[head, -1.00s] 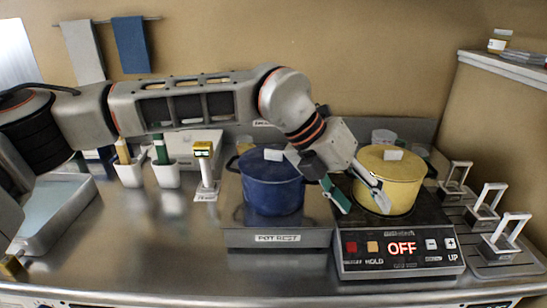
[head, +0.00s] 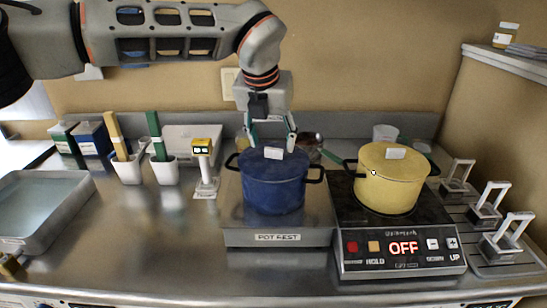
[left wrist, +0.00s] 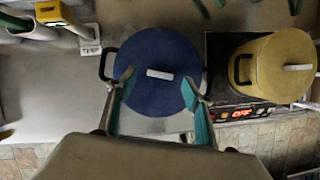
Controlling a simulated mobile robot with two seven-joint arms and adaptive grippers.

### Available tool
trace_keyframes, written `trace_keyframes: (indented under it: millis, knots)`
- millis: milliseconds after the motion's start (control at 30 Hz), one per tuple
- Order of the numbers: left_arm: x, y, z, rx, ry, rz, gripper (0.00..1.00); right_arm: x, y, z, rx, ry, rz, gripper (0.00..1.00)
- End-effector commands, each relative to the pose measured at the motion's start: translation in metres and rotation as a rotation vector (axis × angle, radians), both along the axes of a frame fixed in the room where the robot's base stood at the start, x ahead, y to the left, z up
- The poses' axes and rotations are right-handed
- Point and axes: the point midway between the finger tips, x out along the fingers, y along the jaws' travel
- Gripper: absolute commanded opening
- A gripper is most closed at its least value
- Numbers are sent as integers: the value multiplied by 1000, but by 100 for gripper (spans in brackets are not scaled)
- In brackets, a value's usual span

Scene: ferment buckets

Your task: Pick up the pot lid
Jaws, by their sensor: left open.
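A blue pot (head: 273,193) with a blue lid (head: 255,159) stands on the pot rest (head: 278,238); the lid has a white bar handle (head: 274,153). A yellow pot (head: 390,193) with a yellow lid (head: 375,160) and white handle (head: 395,153) stands on the hot plate (head: 400,245). My left gripper (head: 272,142) points down over the blue lid, open and empty. In the left wrist view, its fingertips (left wrist: 158,80) lie on either side of the blue lid's handle (left wrist: 160,74). I cannot tell its exact height above the lid. My right gripper is out of view.
A yellow-topped stand (head: 204,170) and white holders (head: 129,168) with upright handles stand left of the pots. A metal basin (head: 75,225) is at the far left. Metal racks (head: 485,215) stand at the right.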

Motion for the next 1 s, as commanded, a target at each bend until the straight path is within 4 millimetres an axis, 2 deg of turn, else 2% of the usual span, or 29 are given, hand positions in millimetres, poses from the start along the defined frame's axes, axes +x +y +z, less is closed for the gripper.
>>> trace_keyframes:
  millis: [200,433,467,600,633,1000]
  knots:
    - [8,-3,-20,-1,0,-2,51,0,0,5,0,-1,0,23]
    - [9,-3,-22,-2,-1,-2,51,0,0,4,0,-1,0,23]
    - [9,-3,-22,-1,0,-2,49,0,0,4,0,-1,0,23]
    - [9,-3,-22,-1,0,-2,12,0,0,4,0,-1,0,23]
    - [9,-3,-22,-1,0,-2,8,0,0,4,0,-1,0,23]
    - [9,-3,-15,-2,-2,-2,8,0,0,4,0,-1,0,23]
